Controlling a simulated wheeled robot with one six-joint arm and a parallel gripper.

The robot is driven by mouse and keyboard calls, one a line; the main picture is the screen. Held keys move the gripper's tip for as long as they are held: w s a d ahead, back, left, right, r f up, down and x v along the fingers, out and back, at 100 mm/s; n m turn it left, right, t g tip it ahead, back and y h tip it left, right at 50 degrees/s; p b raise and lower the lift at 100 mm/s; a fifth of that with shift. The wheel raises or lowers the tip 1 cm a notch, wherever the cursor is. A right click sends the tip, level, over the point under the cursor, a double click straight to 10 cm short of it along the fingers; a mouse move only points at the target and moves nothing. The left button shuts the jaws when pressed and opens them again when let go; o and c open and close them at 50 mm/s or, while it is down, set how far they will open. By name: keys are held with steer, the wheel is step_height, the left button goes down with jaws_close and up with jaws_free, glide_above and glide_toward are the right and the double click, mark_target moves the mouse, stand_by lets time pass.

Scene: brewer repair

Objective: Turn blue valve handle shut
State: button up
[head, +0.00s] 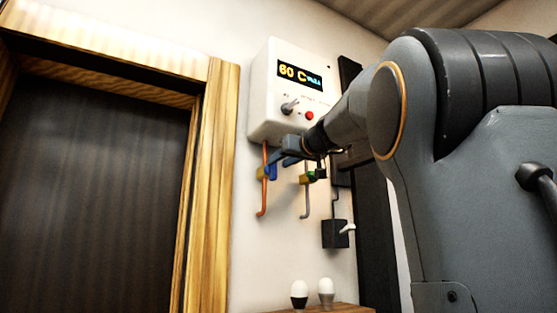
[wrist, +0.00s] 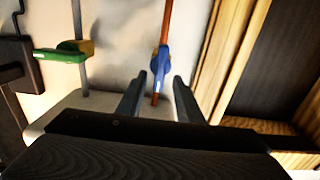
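The blue valve handle (head: 272,172) sits on the copper pipe (head: 264,200) below the white heater box. In the wrist view the blue handle (wrist: 160,65) lies roughly along the copper pipe (wrist: 168,22). My gripper (head: 288,150) is raised to the valve, just under the box. In the wrist view my gripper (wrist: 159,78) is open, one finger on each side of the blue handle's end. There is a visible gap between the handle and each finger. The head view does not show clearly how deep the handle sits between the fingers.
A green-handled valve (wrist: 65,51) sits on the grey pipe (head: 307,200) beside it. The white box (head: 290,105) has a display reading 60 C, a knob and a red button. A dark switch box (head: 335,234) and two bulbs (head: 325,292) are lower right. A wooden door frame (head: 212,190) stands left.

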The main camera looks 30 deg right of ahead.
mark_target(276, 165)
steer(key=shift+w+p, duration=0.6)
steer(key=shift+w, duration=0.95)
jaws_close()
